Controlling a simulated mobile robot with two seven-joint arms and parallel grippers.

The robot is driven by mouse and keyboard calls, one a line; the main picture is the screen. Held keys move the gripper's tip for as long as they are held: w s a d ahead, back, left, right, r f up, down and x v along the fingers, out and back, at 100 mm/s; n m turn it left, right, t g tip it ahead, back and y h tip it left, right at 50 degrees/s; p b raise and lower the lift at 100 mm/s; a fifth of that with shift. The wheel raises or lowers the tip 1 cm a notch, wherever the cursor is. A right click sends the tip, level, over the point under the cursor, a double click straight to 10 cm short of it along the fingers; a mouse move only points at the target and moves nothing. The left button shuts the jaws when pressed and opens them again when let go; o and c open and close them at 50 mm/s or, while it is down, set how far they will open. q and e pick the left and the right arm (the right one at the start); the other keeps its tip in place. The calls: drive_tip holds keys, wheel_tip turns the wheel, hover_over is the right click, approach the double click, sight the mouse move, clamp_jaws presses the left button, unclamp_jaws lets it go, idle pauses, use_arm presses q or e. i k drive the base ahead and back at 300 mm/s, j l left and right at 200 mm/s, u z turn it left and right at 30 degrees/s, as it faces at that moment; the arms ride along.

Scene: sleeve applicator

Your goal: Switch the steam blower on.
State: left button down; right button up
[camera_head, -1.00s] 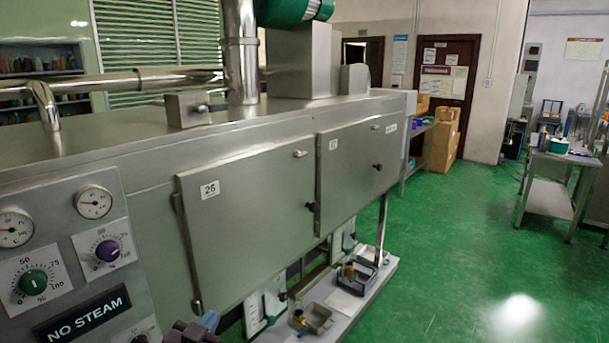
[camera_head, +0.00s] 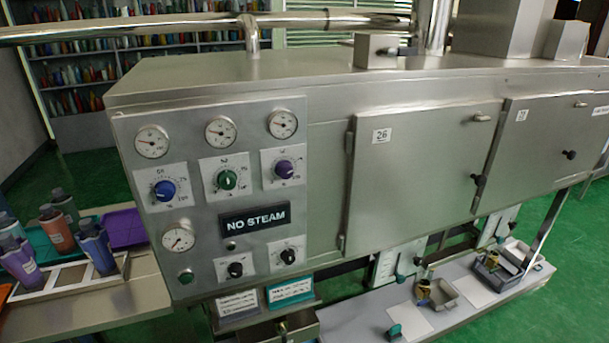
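The sleeve applicator's control panel (camera_head: 210,200) faces me on the left part of the steel machine. It carries several round gauges, a blue knob (camera_head: 165,190), a green knob (camera_head: 227,180), a purple knob (camera_head: 284,169) and two black knobs (camera_head: 235,269) in the bottom row. A black sign (camera_head: 255,219) reads "NO STEAM". A small round button (camera_head: 186,276) sits at the panel's lower left. No control is legibly marked as the steam blower switch. Neither gripper is clearly in view.
Two steel doors, one marked 26 (camera_head: 415,180), fill the machine's front. A low shelf (camera_head: 440,310) with small metal parts juts out below. A side table (camera_head: 110,300) with bottles stands at the left. Green floor is clear at the right.

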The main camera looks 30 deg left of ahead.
sight(235, 268)
drive_tip(key=j+u, duration=0.15)
drive_tip(key=u, duration=0.25)
drive_tip(key=j+u, duration=0.1)
drive_tip(key=u, duration=0.25)
drive_tip(key=j+u, duration=0.1)
drive_tip(key=u, duration=0.3)
